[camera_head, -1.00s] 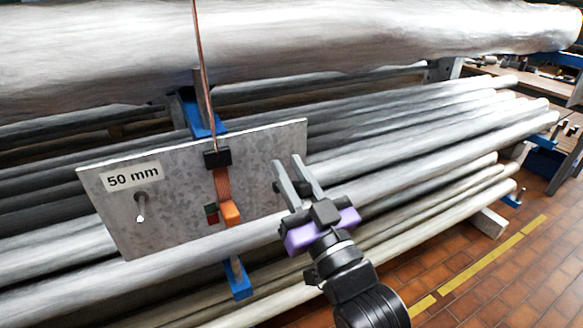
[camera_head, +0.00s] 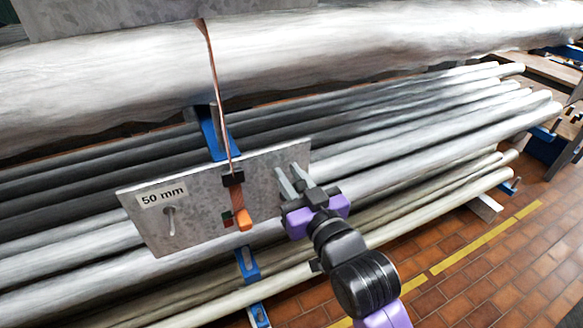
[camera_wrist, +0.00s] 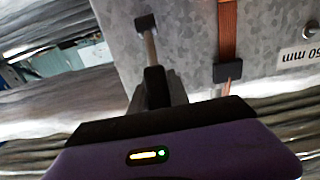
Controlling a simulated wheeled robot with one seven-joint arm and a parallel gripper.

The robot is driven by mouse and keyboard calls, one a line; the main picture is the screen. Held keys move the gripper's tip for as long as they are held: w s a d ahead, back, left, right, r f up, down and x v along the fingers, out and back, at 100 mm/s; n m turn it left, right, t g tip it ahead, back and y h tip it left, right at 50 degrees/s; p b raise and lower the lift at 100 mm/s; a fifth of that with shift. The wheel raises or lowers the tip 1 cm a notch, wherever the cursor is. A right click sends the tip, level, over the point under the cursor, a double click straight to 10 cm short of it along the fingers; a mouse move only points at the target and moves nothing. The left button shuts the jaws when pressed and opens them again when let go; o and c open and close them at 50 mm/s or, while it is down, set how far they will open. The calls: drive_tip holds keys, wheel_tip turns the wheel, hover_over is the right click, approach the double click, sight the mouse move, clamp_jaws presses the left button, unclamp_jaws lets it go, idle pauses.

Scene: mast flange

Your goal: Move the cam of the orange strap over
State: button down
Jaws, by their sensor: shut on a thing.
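The orange strap (camera_head: 237,197) hangs down the front of a grey plate (camera_head: 185,225) marked "50 mm". It has a black block (camera_head: 232,179) at its top and an orange block (camera_head: 242,219) at its lower end. Which part is the cam, I cannot tell. The strap (camera_wrist: 227,28) and black block (camera_wrist: 228,72) also show in the wrist view, which is upside down. My gripper (camera_head: 288,174) is at the plate's right edge, right of the strap and apart from it. It is shut on a thin pale rod (camera_wrist: 149,48) with a black end; the grip itself is partly hidden.
A metal peg (camera_head: 170,220) stands out of the plate's left part. A large wrapped pipe (camera_head: 330,50) runs above, and several long pipes (camera_head: 420,150) lie behind. A blue bracket (camera_head: 210,135) stands behind the plate. Tiled floor (camera_head: 480,255) is open at lower right.

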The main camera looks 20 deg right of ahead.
drive_tip(key=shift+r, duration=0.1)
drive_tip(key=c, duration=1.2)
unclamp_jaws()
drive_tip(key=shift+c, duration=0.2)
drive_tip(key=s+b, duration=0.2)
drive_tip(key=s, duration=0.5)
drive_tip(key=shift+s, duration=0.35)
